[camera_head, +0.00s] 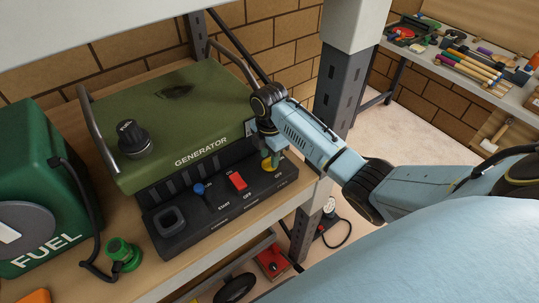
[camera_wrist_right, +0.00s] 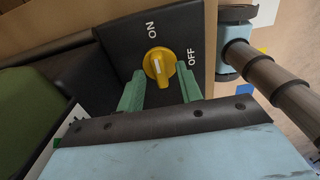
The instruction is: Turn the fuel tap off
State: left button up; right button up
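The yellow fuel tap (camera_wrist_right: 159,66) sits on the generator's dark front panel, between the labels ON and OFF in the right wrist view. Its white mark points roughly toward ON. It also shows in the head view (camera_head: 268,166), partly hidden by my gripper. My right gripper (camera_head: 269,155) is over the right end of the panel. In the right wrist view its green fingers (camera_wrist_right: 160,80) are open, one on each side of the tap's near part, with nothing gripped. The green generator (camera_head: 205,112) stands on a wooden shelf. My left gripper is not in view.
A red switch (camera_head: 237,181) and a blue-topped lever (camera_head: 199,189) stand on the panel left of the tap. A green fuel can (camera_head: 40,190) is at the far left. A shelf post (camera_head: 340,90) rises just behind my right arm. A workbench with tools stands at the back right.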

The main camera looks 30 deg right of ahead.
jog(key=shift+f, duration=0.45)
grip_shut()
